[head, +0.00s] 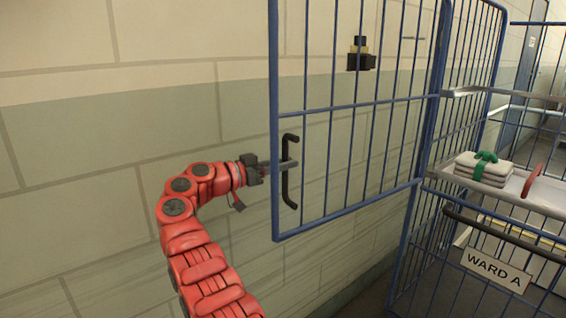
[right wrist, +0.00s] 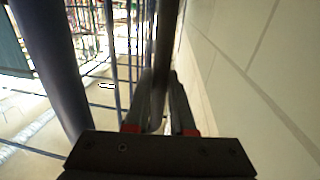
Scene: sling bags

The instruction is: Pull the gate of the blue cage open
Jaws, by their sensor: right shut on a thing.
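The blue barred gate (head: 360,104) of the blue cage (head: 408,240) stands swung wide open, out to the left of the cage front and near the wall. A black bar handle (head: 286,187) sits upright near the gate's free edge. My right gripper (head: 288,164) is shut on this handle at about its middle. In the right wrist view the handle (right wrist: 166,45) rises between the two fingers (right wrist: 158,112), with a thick gate post (right wrist: 50,65) to the left. My left gripper is not in view.
A pale block wall (head: 120,130) runs close behind the gate. In the cage at right, folded white cloths (head: 483,170) with a green tie lie on a shelf (head: 537,194) beside a red item (head: 532,180). A "WARD A" sign (head: 496,269) hangs below. A dark latch box (head: 360,60) shows among the gate's bars.

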